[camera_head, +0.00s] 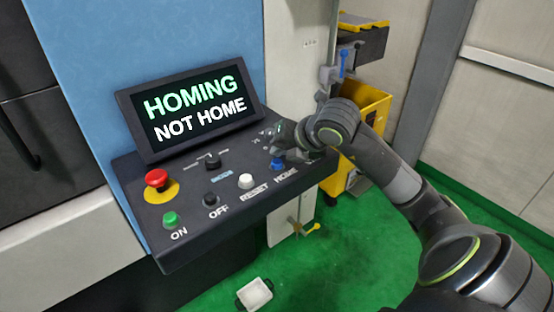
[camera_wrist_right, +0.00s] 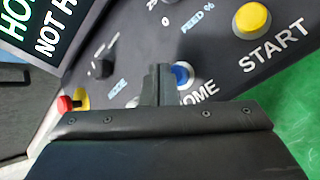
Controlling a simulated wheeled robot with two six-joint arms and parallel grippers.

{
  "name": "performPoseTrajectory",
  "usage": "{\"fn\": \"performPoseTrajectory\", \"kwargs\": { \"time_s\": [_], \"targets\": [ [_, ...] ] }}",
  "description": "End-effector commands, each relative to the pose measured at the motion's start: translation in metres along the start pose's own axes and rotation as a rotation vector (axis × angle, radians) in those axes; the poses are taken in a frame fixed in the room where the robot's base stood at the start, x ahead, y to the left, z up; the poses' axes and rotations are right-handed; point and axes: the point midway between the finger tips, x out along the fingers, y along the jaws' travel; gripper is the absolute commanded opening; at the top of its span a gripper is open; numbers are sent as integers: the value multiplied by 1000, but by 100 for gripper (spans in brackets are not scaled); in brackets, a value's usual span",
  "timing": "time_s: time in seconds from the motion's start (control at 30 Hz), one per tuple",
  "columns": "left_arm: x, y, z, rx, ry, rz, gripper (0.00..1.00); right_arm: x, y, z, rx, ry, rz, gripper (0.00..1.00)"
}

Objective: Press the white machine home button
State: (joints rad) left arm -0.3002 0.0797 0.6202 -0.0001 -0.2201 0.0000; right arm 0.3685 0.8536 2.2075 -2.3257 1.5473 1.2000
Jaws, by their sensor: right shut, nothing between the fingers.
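The button marked HOME (camera_head: 277,163) is blue and sits toward the right of the black control panel. In the right wrist view this blue button (camera_wrist_right: 182,74) shows just right of my fingertips, partly hidden by them. The white button (camera_head: 246,181) beside it is marked RESET. My right gripper (camera_head: 284,144) is shut and empty, over the right part of the panel, close to the blue button. I cannot tell whether it touches the button. The screen (camera_head: 197,108) reads HOMING, NOT HOME. My left gripper is not in view.
The panel (camera_head: 205,238) also carries a red stop button (camera_head: 157,179), a green ON button (camera_head: 170,219), a black OFF button (camera_head: 210,200) and, in the wrist view, a yellow START button (camera_wrist_right: 252,19). A yellow cart (camera_head: 371,107) stands behind my right arm.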

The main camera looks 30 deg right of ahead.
Motion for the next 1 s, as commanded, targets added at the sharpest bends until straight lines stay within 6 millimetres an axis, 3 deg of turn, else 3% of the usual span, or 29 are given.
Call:
{"fn": "performPoseTrajectory", "kwargs": {
  "time_s": [0.27, 0.7, 1.0],
  "targets": [
    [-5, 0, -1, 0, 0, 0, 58, -5, 4, 4, -1, -1, 1, 0],
    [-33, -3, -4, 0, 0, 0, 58, -35, 25, 25, -1, -2, 1, 0],
    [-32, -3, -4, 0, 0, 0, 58, -35, 26, 25, 0, 0, 1, 0]
  ]
}}
